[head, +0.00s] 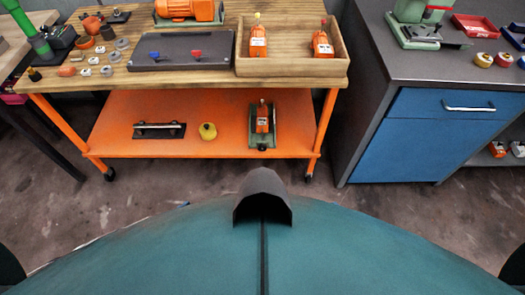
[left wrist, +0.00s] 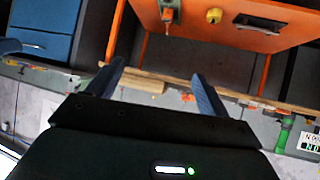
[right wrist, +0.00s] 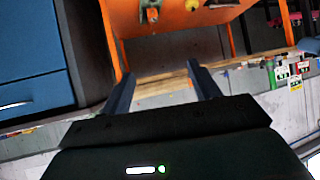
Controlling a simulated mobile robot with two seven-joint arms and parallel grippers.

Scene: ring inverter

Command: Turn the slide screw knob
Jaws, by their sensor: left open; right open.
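On the orange lower shelf (head: 225,105) of the cart, a green slide-like fixture (head: 253,132) carries an orange bottle-shaped part (head: 263,118). A dark round knob (head: 262,148) sits at its front end; I cannot tell for sure that it is the slide screw knob. The fixture is small and partly cut off in the left wrist view (left wrist: 166,16) and the right wrist view (right wrist: 149,17). My left gripper (left wrist: 156,68) is open and empty. My right gripper (right wrist: 159,69) is open and empty. Both are well apart from the fixture and outside the head view.
A yellow round part (head: 208,131) and a dark plate with a handle (head: 158,130) share the shelf. The tabletop holds a wooden tray (head: 292,67) and a dark board (head: 181,61). A blue-drawered cabinet (head: 425,140) stands right. Bare floor (head: 140,195) lies before the cart.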

